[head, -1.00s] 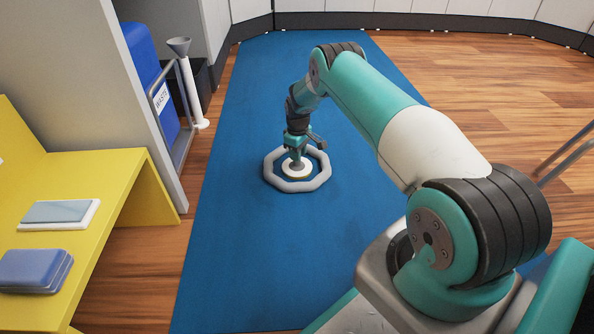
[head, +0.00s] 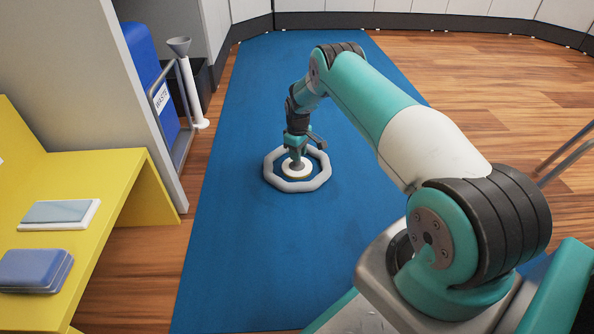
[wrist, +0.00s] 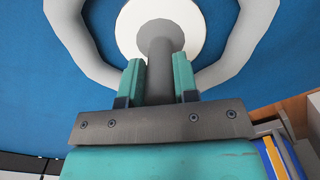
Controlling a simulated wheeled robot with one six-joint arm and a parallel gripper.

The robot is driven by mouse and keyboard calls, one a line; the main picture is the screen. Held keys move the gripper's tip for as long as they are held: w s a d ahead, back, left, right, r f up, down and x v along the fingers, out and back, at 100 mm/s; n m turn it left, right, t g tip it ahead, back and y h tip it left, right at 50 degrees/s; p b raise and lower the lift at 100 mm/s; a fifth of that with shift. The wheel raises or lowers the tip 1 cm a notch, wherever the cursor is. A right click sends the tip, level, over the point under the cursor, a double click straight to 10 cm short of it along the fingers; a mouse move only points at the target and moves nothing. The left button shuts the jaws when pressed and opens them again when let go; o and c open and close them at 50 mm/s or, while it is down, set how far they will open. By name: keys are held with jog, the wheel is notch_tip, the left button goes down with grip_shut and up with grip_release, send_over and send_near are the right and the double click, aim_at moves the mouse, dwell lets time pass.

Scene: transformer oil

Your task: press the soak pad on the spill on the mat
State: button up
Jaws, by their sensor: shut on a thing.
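The soak pad (head: 297,173) is a round white disc with a grey handle. It is low at the blue mat (head: 245,245), inside a grey ring (head: 270,179) that lies on the mat. My gripper (head: 297,151) is upright above the pad. In the wrist view my gripper (wrist: 159,80) is shut on the grey handle (wrist: 160,60), with the white pad (wrist: 128,35) beyond it and the grey ring (wrist: 75,35) around it. I see no spill; any under the pad is hidden. I cannot tell how firmly the pad touches the mat.
A yellow bench (head: 100,165) at the left holds a blue case (head: 35,271) and a flat tray (head: 60,214). A blue waste bin (head: 150,70) and a white post with a grey funnel (head: 189,85) stand behind it. The mat around the ring is clear.

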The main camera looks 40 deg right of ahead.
dwell(0.5)
jog(key=shift+r+p, duration=2.75)
jog(key=shift+r, duration=0.8)
jog(key=shift+r, duration=0.1)
jog(key=shift+r+p, duration=1.95)
jog(key=shift+r, duration=0.45)
jog(key=s+a+r+m+p, duration=0.1)
jog(key=s+a+r+p, duration=0.3)
jog(key=a+r+p, duration=0.4)
jog(key=s+a+r+m+p, duration=0.2)
jog(key=s+a+r+p, duration=0.3)
jog(key=r, duration=0.5)
jog(key=s+a+r+m+p, duration=0.1)
jog(key=s+a+r+p, duration=0.2)
jog(key=a+r+p, duration=0.35)
jog(key=s+r+p, duration=0.2)
jog(key=r+p, duration=0.9)
jog(key=s+r+p, duration=0.3)
jog(key=r+p, duration=0.9)
jog(key=s+r+p, duration=0.2)
jog(key=r+p, duration=0.9)
jog(key=r, duration=0.1)
jog(key=shift+s+a+r, duration=0.15)
jog(key=shift+s+a, duration=0.2)
jog(key=shift+s, duration=0.05)
